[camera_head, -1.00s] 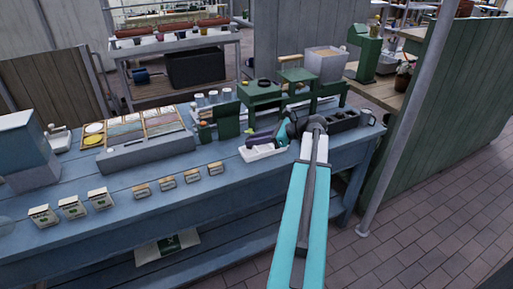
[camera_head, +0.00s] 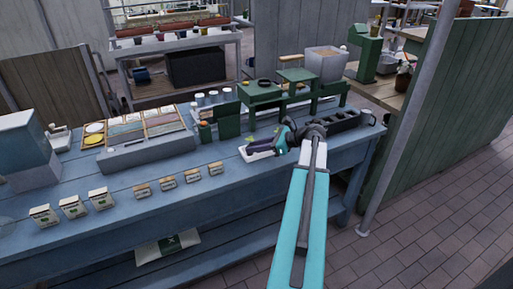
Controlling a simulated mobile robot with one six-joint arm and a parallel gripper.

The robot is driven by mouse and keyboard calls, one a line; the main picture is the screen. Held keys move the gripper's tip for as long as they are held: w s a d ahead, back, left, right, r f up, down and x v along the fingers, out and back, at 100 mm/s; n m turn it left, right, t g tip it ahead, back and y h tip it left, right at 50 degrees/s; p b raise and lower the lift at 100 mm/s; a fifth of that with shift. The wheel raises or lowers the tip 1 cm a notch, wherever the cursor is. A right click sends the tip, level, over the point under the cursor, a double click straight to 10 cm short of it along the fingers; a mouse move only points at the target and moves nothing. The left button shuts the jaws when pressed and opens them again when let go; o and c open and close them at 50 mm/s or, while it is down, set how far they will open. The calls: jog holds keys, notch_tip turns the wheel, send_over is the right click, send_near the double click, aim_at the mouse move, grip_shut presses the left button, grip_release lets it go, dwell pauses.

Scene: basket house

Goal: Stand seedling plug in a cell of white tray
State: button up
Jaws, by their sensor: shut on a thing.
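The white tray (camera_head: 262,155) sits near the front edge of the blue bench, right of centre; my gripper and wrist cover much of it. My gripper (camera_head: 252,146) is low over the tray, pointing left, shut on the seedling plug (camera_head: 250,139). Only a small bit of green shows at the fingertips. The plug's body is hidden or too small to make out. I cannot tell whether the plug touches the tray or which cell is below it.
A dark tray with several cells (camera_head: 347,121) lies right of my wrist. Green stands (camera_head: 262,93) rise behind the white tray. Small labelled packets (camera_head: 167,182) line the front left, with bare bench (camera_head: 125,228) before them.

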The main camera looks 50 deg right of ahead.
jog(key=shift+f, duration=0.1)
jog(key=o, duration=0.7)
jog(key=shift+s+r, duration=0.15)
jog(key=shift+r, duration=0.05)
jog(key=v, duration=1.1)
jog(key=shift+s+d+b, duration=0.15)
jog(key=shift+s+b, duration=0.15)
jog(key=shift+b, duration=0.1)
dwell(0.3)
